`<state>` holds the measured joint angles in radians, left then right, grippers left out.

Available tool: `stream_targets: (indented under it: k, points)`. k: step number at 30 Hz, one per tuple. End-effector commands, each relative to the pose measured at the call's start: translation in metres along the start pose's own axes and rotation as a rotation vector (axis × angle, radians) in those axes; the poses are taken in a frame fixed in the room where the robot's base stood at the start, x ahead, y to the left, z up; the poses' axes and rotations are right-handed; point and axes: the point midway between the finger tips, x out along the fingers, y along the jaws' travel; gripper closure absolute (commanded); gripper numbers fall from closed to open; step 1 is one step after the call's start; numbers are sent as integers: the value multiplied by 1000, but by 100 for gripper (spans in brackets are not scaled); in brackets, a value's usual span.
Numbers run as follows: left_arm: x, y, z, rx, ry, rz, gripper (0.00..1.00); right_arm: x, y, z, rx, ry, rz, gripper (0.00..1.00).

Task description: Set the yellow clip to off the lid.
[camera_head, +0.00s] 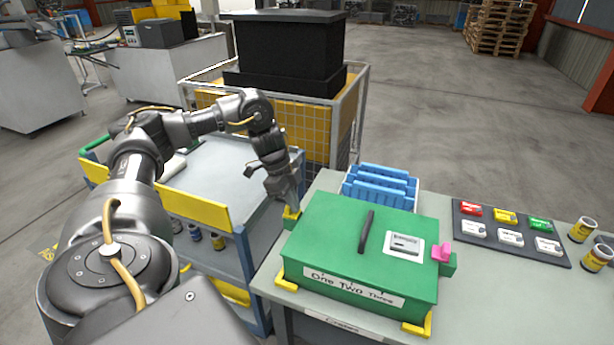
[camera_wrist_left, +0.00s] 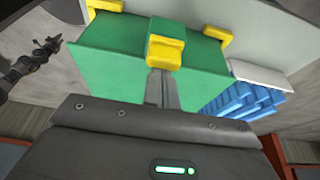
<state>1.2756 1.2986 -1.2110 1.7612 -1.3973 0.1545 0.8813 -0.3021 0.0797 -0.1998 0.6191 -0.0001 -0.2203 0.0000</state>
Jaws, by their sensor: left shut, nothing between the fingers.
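The green box (camera_head: 350,275) stands on the grey bench, its lid (camera_head: 335,225) flat with a black handle. The yellow clip (camera_head: 291,213) is at the lid's left edge. In the left wrist view the yellow clip (camera_wrist_left: 166,50) sits with a green block at that edge; I cannot tell whether it overlaps the lid. My left gripper (camera_head: 290,204) is shut and empty, pointing down at the clip, its fingertips close to or touching it. A pink clip (camera_head: 441,252) is at the lid's right edge. My right gripper (camera_wrist_left: 50,47) shows small and dark in the left wrist view.
A blue rack (camera_head: 382,187) stands right behind the box. A dark panel (camera_head: 510,234) with coloured and white blocks lies to the right, beside yellow cans (camera_head: 581,230). A blue cart (camera_head: 225,175) and a wire cage (camera_head: 345,125) stand left and behind.

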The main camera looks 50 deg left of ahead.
Motion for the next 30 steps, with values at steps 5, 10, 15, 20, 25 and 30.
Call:
stream_targets:
  k: [5,10,15,20,25,30]
  points:
    - [1,1,0,-2,-7,4,100,-1,0,-3,0,4,0,64]
    - [4,2,-20,4,-5,6,100,-13,1,-4,0,4,0,64]
    - [4,3,-40,3,-1,-3,100,-19,0,-5,0,5,-1,64]
    - [-35,2,-42,5,-2,-3,100,-27,1,-9,0,9,0,64]
    - [-66,2,-43,6,-2,-1,100,-42,0,-8,0,6,0,64]
    - [-82,2,-42,5,-2,1,100,-50,0,-4,0,1,-1,64]
